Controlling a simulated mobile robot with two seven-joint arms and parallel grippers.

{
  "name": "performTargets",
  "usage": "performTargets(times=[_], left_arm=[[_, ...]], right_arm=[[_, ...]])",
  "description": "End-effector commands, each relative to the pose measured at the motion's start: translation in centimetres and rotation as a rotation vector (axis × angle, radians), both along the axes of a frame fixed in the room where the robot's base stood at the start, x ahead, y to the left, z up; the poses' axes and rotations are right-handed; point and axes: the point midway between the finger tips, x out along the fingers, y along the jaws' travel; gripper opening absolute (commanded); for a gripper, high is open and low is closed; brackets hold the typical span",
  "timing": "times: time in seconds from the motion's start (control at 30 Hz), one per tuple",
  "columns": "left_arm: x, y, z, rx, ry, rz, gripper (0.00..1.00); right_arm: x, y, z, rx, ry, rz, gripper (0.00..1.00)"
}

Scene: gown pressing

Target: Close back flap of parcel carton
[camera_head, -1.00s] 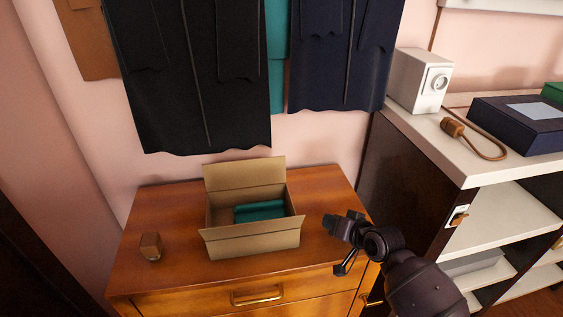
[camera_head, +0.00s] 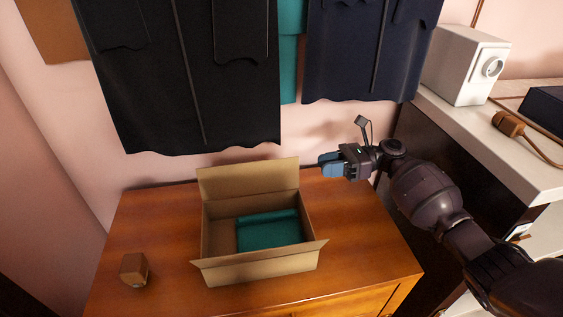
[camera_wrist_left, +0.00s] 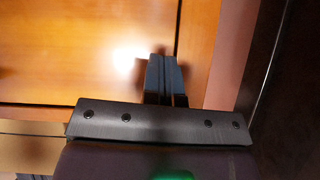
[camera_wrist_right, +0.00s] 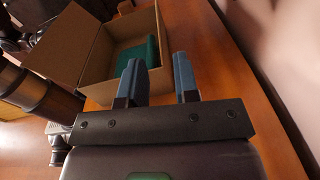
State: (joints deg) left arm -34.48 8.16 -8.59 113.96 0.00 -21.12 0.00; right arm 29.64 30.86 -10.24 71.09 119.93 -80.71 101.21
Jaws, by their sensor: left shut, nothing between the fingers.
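The parcel carton (camera_head: 262,268) is open on the wooden chest, with folded teal cloth (camera_head: 268,230) inside. Its back flap (camera_head: 250,180) stands up, leaning back a little towards the wall. The front flap hangs outward. My right gripper (camera_head: 325,165) is just right of the back flap, apart from it, with fingers pointing left. In the right wrist view its two blue fingers (camera_wrist_right: 158,80) are apart and empty, with the carton (camera_wrist_right: 95,65) beyond them. My left gripper (camera_wrist_left: 165,75) shows only in the left wrist view, fingers together, over an orange wooden surface.
A small brown block (camera_head: 134,269) sits on the chest (camera_head: 165,225) left of the carton. Dark garments (camera_head: 185,80) hang on the wall above and behind the carton. A white-topped shelf unit (camera_head: 480,145) with a white device (camera_head: 467,65) stands at the right.

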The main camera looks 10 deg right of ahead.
Motion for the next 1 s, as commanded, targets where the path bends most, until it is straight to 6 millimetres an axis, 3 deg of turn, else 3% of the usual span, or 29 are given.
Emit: performTargets(times=[0.27,0.73,1.0], left_arm=[[-0.1,0.0,-0.5,0.000,0.004,-0.001,0.00],[0.2,0.0,0.6,0.000,-0.006,-0.001,0.00],[0.2,0.0,0.8,0.000,-0.008,0.000,0.00]], right_arm=[[-0.2,0.4,0.2,0.062,0.107,0.034,0.29],[-0.2,7.8,0.3,0.061,0.103,0.035,0.29],[-0.2,10.2,0.2,0.061,0.104,0.033,0.29]])
